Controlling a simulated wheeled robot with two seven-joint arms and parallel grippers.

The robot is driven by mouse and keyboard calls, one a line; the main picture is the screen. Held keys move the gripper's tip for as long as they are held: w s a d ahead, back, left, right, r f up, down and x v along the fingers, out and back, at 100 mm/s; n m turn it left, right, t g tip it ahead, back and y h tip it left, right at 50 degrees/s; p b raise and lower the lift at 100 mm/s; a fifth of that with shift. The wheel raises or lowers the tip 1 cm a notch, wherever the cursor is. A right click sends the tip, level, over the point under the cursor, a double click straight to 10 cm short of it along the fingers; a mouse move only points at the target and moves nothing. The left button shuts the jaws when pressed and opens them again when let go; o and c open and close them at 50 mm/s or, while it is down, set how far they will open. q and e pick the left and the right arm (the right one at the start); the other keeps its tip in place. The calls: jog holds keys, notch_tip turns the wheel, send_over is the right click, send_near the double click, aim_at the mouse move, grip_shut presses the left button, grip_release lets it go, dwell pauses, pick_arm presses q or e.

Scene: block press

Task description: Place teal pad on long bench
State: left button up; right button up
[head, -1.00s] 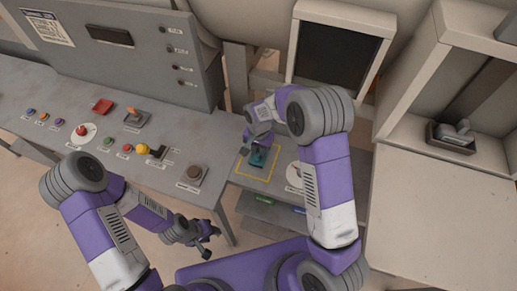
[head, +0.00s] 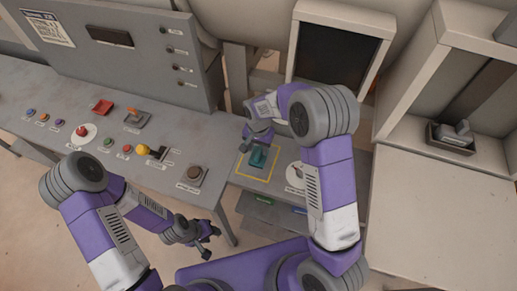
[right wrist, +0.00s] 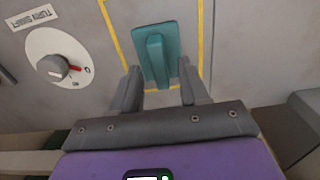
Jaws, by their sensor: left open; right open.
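The teal pad (head: 258,157) lies inside a yellow outline on the small grey bench (head: 236,177). In the right wrist view the pad (right wrist: 172,30) is a flat plate with a raised ridge. My right gripper (head: 257,145) is open just above the pad. In its wrist view the fingertips (right wrist: 159,72) stand either side of the ridge's near end, with gaps; I cannot tell the exact height. The long bench (head: 60,88) is the grey table at left, carrying buttons and levers. My left gripper (head: 206,242) is open and empty, low in front of the long bench.
A round dial (head: 294,176) sits right of the yellow outline. Knobs, coloured buttons and a yellow ball lever (head: 143,149) crowd the long bench. A grey control cabinet (head: 115,55) stands behind them. At right, a pale table (head: 425,215) is clear and a small bin (head: 452,138) holds something.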

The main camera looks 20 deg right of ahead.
aim_at(259, 151)
notch_tip(259, 151, up, 10)
jog(key=shift+p, duration=0.45)
